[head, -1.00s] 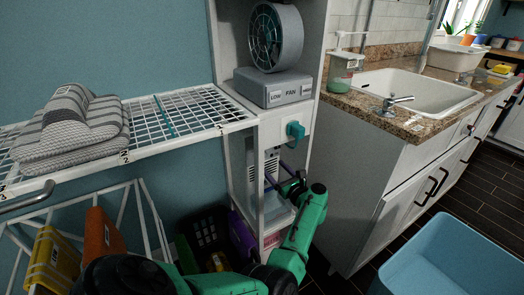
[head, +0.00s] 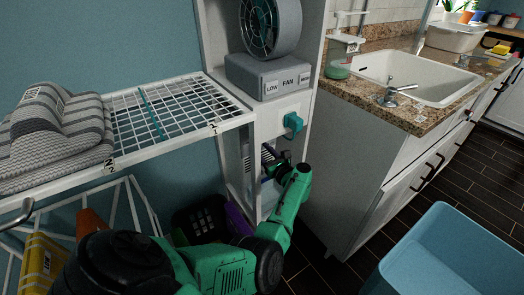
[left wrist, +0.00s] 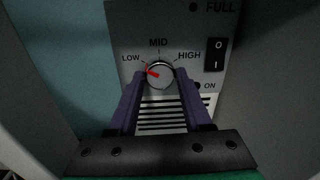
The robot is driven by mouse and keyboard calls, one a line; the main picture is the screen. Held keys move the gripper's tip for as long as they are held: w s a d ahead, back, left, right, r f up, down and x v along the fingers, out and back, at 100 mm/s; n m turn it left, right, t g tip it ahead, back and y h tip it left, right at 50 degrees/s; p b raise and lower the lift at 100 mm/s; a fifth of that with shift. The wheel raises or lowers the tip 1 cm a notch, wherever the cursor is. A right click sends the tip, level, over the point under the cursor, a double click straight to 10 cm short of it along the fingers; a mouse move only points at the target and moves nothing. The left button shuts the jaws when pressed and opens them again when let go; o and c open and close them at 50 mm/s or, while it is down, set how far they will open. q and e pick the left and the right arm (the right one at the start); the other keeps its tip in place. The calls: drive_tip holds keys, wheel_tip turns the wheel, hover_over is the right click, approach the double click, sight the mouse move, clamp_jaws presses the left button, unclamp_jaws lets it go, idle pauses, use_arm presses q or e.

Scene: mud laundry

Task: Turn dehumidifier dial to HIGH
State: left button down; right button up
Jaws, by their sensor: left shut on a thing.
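The dehumidifier is a pale panel (left wrist: 130,25) in the left wrist view, with a round grey dial (left wrist: 159,76) marked LOW, MID and HIGH. The dial's red pointer points up and left, towards LOW. My left gripper (left wrist: 159,82) has its two purple fingers on either side of the dial and is shut on it. In the head view my green left arm reaches into the lower cabinet bay, where the gripper (head: 266,158) is partly hidden. The dehumidifier is mostly hidden there behind my arm and the cabinet frame. My right gripper is not in view.
A fan (head: 268,77) stands on the shelf above, with a teal knob (head: 293,123) below it. A wire shelf (head: 185,105) with folded striped towels (head: 60,125) is at left. The sink counter (head: 400,115) and a blue tub (head: 440,225) are at right.

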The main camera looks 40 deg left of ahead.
use_arm(q)
drive_tip(key=shift+m, duration=0.4)
drive_tip(key=m+g, duration=0.1)
drive_tip(key=m, duration=2.1)
drive_tip(key=shift+w+f, duration=0.1)
drive_tip(key=shift+w, duration=0.05)
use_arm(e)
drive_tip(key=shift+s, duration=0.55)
use_arm(q)
drive_tip(key=shift+m, duration=0.3)
drive_tip(key=shift+c, duration=1.6)
unclamp_jaws()
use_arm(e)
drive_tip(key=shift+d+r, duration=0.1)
